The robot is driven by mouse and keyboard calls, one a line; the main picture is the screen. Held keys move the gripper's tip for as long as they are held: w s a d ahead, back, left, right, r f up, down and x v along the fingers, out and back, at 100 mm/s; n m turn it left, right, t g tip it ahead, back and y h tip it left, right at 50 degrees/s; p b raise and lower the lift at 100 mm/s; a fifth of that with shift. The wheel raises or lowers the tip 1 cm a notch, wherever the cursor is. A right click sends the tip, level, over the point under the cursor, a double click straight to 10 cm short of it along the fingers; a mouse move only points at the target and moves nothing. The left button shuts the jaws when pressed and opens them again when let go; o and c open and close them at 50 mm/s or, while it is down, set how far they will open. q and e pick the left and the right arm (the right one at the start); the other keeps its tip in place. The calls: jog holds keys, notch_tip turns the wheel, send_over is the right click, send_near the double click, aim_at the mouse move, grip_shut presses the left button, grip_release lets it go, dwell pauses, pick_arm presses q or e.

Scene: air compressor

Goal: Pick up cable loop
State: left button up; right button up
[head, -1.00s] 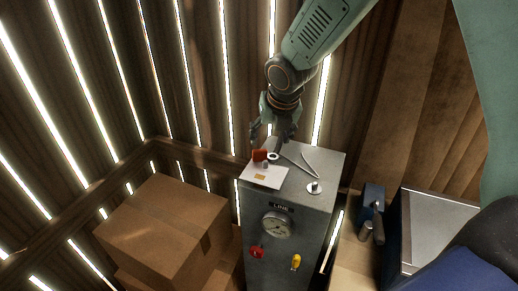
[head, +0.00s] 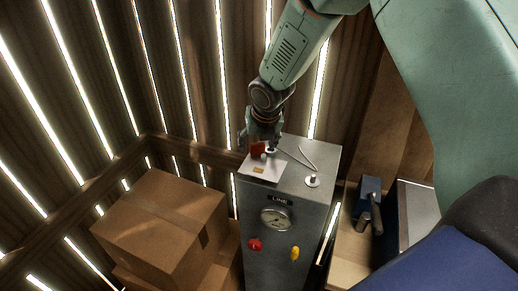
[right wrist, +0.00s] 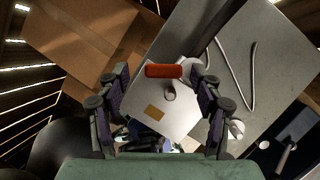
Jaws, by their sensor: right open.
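The cable loop (head: 303,160) is a thin pale grey cable bent in a V on top of the grey metal cabinet (head: 322,152). In the right wrist view the cable (right wrist: 235,75) lies to the right of my fingers. A white round piece (right wrist: 190,68) sits close to the right-hand finger. My right gripper (head: 260,142) is open over the cabinet top, and its fingers (right wrist: 162,78) stand either side of a red-orange piece (right wrist: 163,71). Nothing is seen gripped. My left gripper is not in view.
A white card (head: 261,169) lies on the cabinet top, with a white disc (head: 312,181) to the right. A gauge (head: 275,219), red knob (head: 255,245) and yellow knob (head: 295,253) are on the front. Cardboard boxes (head: 165,225) stand left; slatted walls are behind.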

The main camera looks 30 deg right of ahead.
aim_at(259, 147)
jog(key=shift+d, duration=0.35)
jog(key=shift+f, duration=0.1)
jog(key=shift+c, duration=0.9)
jog(key=shift+w+a, duration=0.1)
jog(key=shift+a, duration=0.2)
jog(key=c, duration=0.6)
jog(key=shift+d, duration=0.3)
jog(key=c, duration=0.5)
jog(key=shift+a+r, duration=0.2)
jog(key=shift+r, duration=0.25)
notch_tip(259, 147, up, 8)
jog(key=shift+f+p, duration=0.1)
jog(key=shift+p, duration=0.25)
jog(key=shift+d+f, duration=0.1)
jog(key=shift+f, duration=0.6)
